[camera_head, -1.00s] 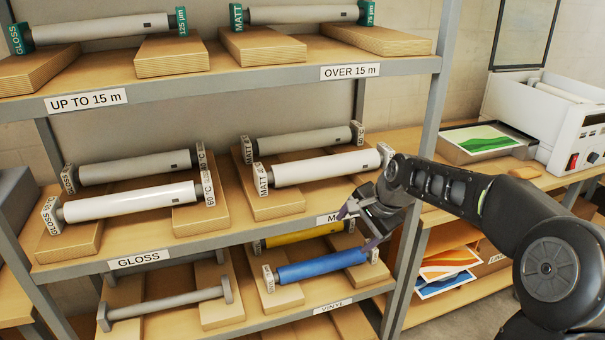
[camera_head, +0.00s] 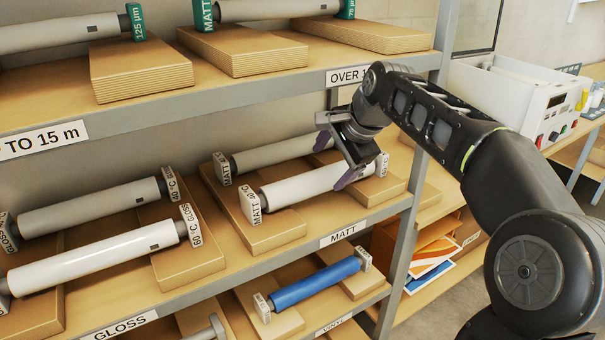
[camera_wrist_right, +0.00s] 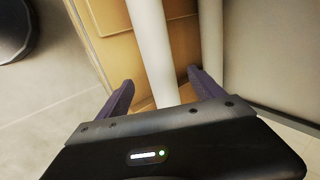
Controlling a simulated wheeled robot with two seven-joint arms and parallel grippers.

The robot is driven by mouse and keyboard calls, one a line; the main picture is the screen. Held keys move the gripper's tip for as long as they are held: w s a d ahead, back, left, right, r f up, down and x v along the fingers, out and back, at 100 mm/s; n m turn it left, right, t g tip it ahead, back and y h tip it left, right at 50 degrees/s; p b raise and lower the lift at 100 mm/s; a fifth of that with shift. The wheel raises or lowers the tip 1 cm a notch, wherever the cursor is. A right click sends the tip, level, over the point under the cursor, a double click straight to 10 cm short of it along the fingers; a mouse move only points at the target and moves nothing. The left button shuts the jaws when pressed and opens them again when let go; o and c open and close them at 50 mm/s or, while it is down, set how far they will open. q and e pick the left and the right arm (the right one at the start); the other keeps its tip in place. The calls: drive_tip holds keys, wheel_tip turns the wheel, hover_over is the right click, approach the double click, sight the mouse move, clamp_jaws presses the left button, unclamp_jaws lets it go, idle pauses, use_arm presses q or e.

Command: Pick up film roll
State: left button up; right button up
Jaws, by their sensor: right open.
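A white matt film roll (camera_head: 303,184) lies on wooden cradle blocks on the middle shelf, with labelled end plates. A grey matt roll (camera_head: 272,153) lies behind it. My right gripper (camera_head: 335,150) is open over the right part of the white roll, its fingers pointing toward the rolls. In the right wrist view, the white roll (camera_wrist_right: 152,45) runs between the two purple fingertips (camera_wrist_right: 160,88), and a second roll (camera_wrist_right: 211,40) is beyond the right finger. I cannot tell whether the fingers touch the roll. My left gripper is not in view.
Gloss rolls (camera_head: 95,256) lie to the left on the same shelf. A blue vinyl roll (camera_head: 315,283) is on the shelf below. The upper shelf (camera_head: 215,98) overhangs close to my right wrist. A grey post (camera_head: 398,270) stands right of the rolls. A laminator (camera_head: 530,100) stands at the right.

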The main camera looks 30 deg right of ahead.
sight(322, 176)
drive_tip(key=shift+x, duration=1.2)
drive_tip(key=shift+d+f, duration=0.1)
drive_tip(key=p+x, duration=0.1)
drive_tip(key=x, duration=0.4)
drive_tip(key=shift+c, duration=0.4)
clamp_jaws()
idle(0.5)
idle(0.3)
